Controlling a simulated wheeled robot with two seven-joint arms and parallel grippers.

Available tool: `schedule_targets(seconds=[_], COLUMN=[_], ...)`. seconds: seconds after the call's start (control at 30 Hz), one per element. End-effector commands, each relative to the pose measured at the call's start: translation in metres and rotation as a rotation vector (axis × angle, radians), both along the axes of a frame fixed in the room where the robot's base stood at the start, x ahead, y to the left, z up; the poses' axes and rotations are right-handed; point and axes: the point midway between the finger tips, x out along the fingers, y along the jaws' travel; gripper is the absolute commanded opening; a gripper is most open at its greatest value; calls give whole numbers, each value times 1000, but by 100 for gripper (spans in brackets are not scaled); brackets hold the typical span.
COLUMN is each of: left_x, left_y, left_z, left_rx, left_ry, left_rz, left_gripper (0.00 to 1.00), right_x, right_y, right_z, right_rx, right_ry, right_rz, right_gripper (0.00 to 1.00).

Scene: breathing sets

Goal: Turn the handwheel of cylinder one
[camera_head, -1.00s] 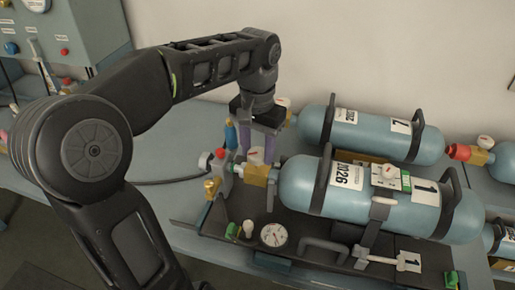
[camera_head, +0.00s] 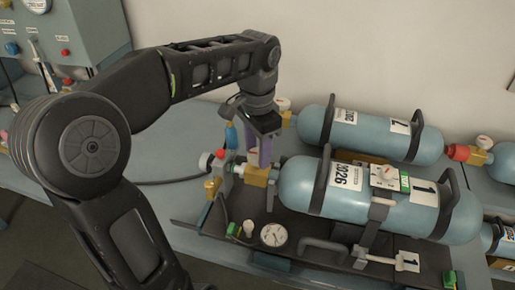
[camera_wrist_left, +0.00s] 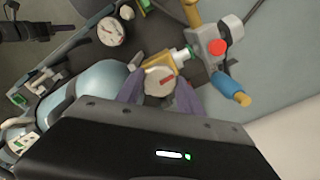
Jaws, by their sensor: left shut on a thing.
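Cylinder one (camera_head: 400,207) is the blue-grey front cylinder with a "1" label, lying on its side in a dark cradle. Its brass valve (camera_head: 258,175) is at its left end. The handwheel (camera_wrist_left: 160,82) is white and round with a red mark. In the wrist view it sits between the two purple fingers. My left gripper (camera_wrist_left: 158,92) is shut on the handwheel from above. In the head view the left gripper (camera_head: 262,152) points down at the valve, its fingers nearly in line, and the handwheel is partly hidden. My right gripper is not in view.
A connector with a red knob (camera_head: 220,154) and a blue grip (camera_head: 231,135) joins the valve's left side. A pressure gauge (camera_head: 273,235) sits in front. A second cylinder (camera_head: 370,134) lies behind, close to my gripper. A black hose crosses the table.

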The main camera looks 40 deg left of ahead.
Motion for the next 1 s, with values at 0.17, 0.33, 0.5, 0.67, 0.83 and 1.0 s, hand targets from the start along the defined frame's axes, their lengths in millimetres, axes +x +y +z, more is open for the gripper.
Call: schedule_targets(seconds=[0.17,0.33,0.5,0.67,0.83,1.0], left_x=[0,0,0,0,0,0], left_y=[0,0,0,0,0,0], left_z=[0,0,0,0,0,0], left_rx=[1,1,1,0,0,0], left_ry=[-2,-2,-2,-1,-1,-1], left_rz=[-58,-75,-75,-74,-73,-73], left_gripper=[3,3,3,49,63,66], right_x=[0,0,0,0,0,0], right_y=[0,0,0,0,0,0], right_z=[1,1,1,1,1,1], right_rx=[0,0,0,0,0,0], right_ry=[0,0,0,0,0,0], right_rz=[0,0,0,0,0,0], right_gripper=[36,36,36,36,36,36])
